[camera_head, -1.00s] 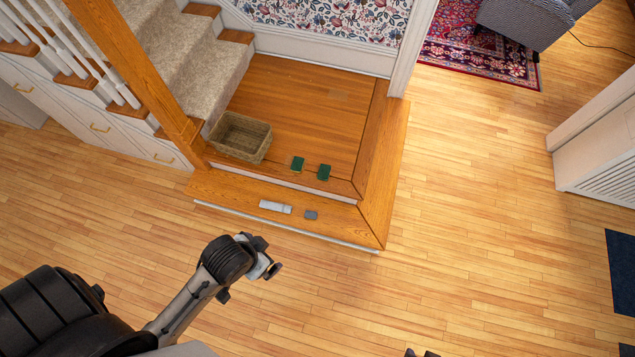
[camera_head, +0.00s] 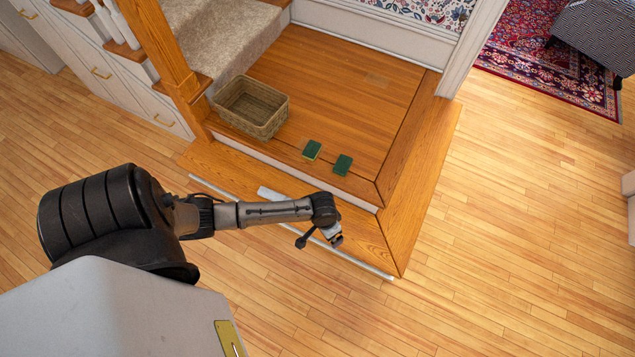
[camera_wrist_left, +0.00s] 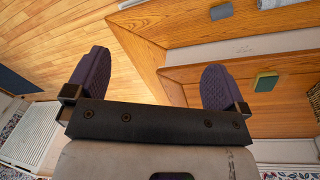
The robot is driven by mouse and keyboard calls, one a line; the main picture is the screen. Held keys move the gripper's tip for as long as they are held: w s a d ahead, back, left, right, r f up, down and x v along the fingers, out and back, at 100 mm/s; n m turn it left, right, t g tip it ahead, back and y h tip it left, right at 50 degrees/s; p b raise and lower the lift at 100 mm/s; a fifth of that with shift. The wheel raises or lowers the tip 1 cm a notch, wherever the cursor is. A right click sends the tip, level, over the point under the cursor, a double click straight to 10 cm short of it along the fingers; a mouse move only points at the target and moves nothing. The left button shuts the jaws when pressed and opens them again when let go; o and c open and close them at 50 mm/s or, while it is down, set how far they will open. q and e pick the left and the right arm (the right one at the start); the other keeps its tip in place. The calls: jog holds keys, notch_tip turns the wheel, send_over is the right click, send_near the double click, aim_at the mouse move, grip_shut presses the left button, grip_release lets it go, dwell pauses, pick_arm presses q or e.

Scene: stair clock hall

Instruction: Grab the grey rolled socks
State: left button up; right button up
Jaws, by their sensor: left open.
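A small grey-blue bundle (camera_wrist_left: 221,11), which looks like the grey rolled socks, lies on the lower wooden step near the top of the left wrist view. In the head view it is hidden behind my left arm and gripper. My left gripper (camera_head: 333,238) is over the front edge of the lower step in the head view. In the left wrist view its two dark fingers (camera_wrist_left: 155,82) are spread wide with nothing between them, and the bundle is beyond them, apart. My right gripper is out of view.
A pale grey object (camera_head: 268,194) lies on the lower step (camera_head: 385,250), partly behind my arm. Two green-topped blocks (camera_head: 312,150) (camera_head: 343,165) and a wicker basket (camera_head: 252,106) stand on the landing above. The floor to the right (camera_head: 520,230) is clear.

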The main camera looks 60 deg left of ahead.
pick_arm(q)
jog(key=w+a+f+n+b, duration=0.2)
jog(key=a+f+b, duration=0.4)
jog(key=f+b, duration=0.4)
jog(key=w+a+f+n+y+b, duration=0.1)
jog(key=a+f+b, duration=0.6)
jog(key=f, duration=0.8)
jog(key=w+a+f+n+b, duration=0.4)
jog(key=a+f+b, duration=0.2)
jog(key=f+b, duration=0.6)
jog(key=shift+a+f+g+b, duration=0.3)
jog(key=shift+a+f+g, duration=0.1)
jog(key=shift+f, duration=0.05)
jog(key=shift+f+b, duration=0.35)
jog(key=shift+f, duration=0.15)
notch_tip(320, 180, down, 5)
jog(key=b, duration=0.5)
jog(key=shift+f, duration=0.1)
jog(key=shift+c, duration=0.2)
jog(key=shift+w, duration=0.1)
jog(key=c, duration=0.8)
jog(key=shift+o, duration=0.2)
jog(key=shift+r, duration=0.2)
